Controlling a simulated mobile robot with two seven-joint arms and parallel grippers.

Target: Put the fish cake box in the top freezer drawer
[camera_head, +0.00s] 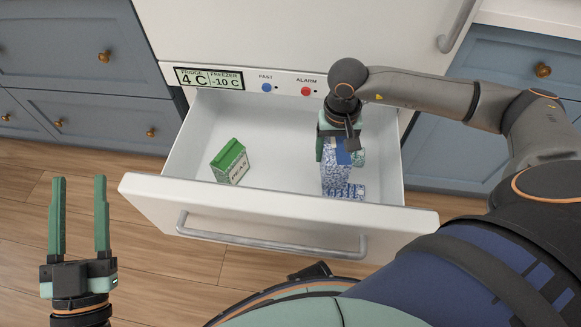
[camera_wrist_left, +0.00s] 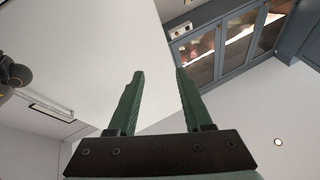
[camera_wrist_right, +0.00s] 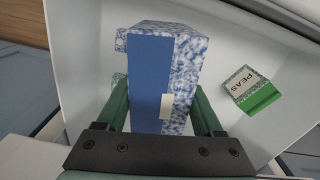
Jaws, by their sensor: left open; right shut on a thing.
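My right gripper (camera_head: 340,152) is inside the open freezer drawer (camera_head: 270,208), at its right side, shut on a blue-and-white patterned box (camera_head: 336,180). I take this for the fish cake box, though I can read no name on it. In the right wrist view the box (camera_wrist_right: 151,85) stands between the fingers, its plain blue side and patterned side showing. I cannot tell whether it touches the drawer floor. My left gripper (camera_head: 80,182) is open and empty, outside the drawer at the left; its open fingers also show in the left wrist view (camera_wrist_left: 160,75).
A green and white peas box (camera_head: 230,162) stands in the drawer's left part. Another blue-and-white patterned item (camera_head: 358,191) and a greenish item (camera_head: 358,157) show beside the held box, partly hidden. The drawer's middle is clear. Blue cabinets (camera_head: 85,48) flank the fridge.

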